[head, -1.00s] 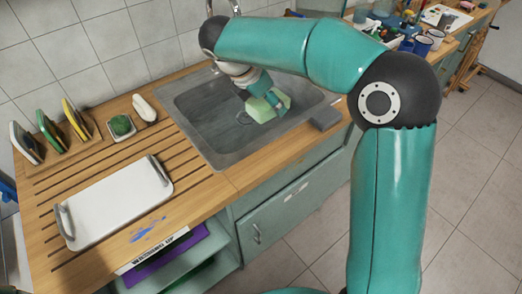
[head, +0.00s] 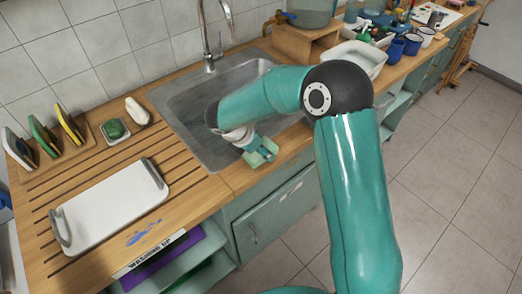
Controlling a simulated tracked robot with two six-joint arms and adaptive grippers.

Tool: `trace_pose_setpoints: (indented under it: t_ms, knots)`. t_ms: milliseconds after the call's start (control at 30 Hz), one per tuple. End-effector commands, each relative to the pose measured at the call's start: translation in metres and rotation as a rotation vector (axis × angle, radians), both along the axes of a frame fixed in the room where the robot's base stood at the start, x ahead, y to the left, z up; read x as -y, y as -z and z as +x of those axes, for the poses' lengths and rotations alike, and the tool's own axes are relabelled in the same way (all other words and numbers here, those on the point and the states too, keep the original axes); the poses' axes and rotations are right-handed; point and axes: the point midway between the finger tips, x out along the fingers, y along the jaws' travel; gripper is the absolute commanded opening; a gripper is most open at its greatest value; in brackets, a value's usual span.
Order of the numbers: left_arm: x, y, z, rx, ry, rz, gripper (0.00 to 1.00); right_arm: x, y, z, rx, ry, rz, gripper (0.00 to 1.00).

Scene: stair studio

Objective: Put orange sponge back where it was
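I see no clearly orange sponge. My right gripper (head: 254,146) is at the front edge of the sink (head: 178,102), pointing down. A pale green block (head: 262,157) sits at its fingertips and appears held, though the fingers partly cover it. A sponge rack (head: 50,160) stands at the left back of the counter. It holds upright pads: a dark and pale one (head: 18,149), a green one (head: 42,137) and a yellow one (head: 68,121). My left gripper is out of view.
A small dish with a green scrubber (head: 115,130) and a white object (head: 137,111) stand left of the sink. A white tray (head: 105,206) lies on the slatted counter. A tap (head: 209,55) rises behind the sink. A white basin (head: 350,62) and cups (head: 411,43) are farther right.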

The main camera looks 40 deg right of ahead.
Motion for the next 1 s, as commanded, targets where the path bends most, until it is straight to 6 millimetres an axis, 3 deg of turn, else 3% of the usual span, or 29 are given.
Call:
trace_pose_setpoints:
  t_ms: [100,433,467,600,1000]
  knots:
    - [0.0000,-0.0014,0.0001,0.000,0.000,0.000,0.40,0.0001,0.0125,-0.0003,-0.001,0.000,0.001,0.32]
    - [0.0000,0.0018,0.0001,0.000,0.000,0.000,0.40,-0.0002,0.0163,0.0002,0.001,0.000,0.001,0.32]
    - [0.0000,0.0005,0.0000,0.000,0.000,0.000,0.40,-0.0002,0.0148,0.0002,0.001,-0.001,0.000,0.70]
    - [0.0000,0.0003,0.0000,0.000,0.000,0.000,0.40,-0.0002,0.0145,0.0002,0.001,-0.001,0.000,0.90]
    - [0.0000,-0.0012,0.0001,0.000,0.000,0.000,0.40,-0.0011,0.0110,0.0005,0.002,-0.001,0.000,0.90]
